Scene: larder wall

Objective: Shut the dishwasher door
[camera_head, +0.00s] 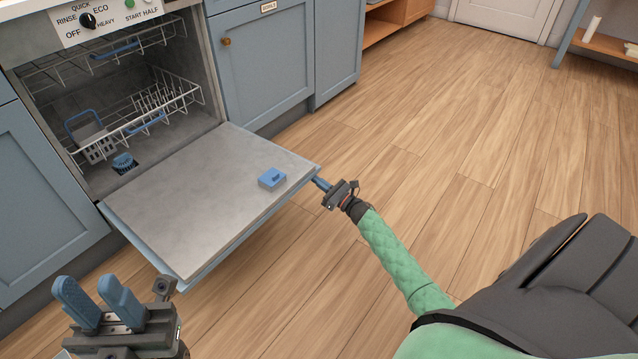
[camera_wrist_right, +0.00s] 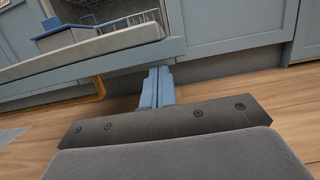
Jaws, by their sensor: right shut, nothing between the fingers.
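The dishwasher door (camera_head: 215,190) hangs open, folded down nearly flat in front of the dishwasher, with its grey inner face up. My right gripper (camera_head: 320,183) is shut and empty at the door's outer right corner. In the right wrist view its blue fingers (camera_wrist_right: 158,88) are together, just below the door's edge (camera_wrist_right: 120,52); I cannot tell whether they touch it. My left gripper (camera_head: 98,305) is at the lower left, in front of and apart from the door, with its two blue fingers spread and nothing between them.
A small blue detergent cup (camera_head: 272,178) sits on the door's inner face. The upper rack (camera_head: 100,55) and lower rack (camera_head: 150,115) are inside the dishwasher. Blue cabinets (camera_head: 265,65) stand on both sides. The wooden floor (camera_head: 450,130) to the right is clear.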

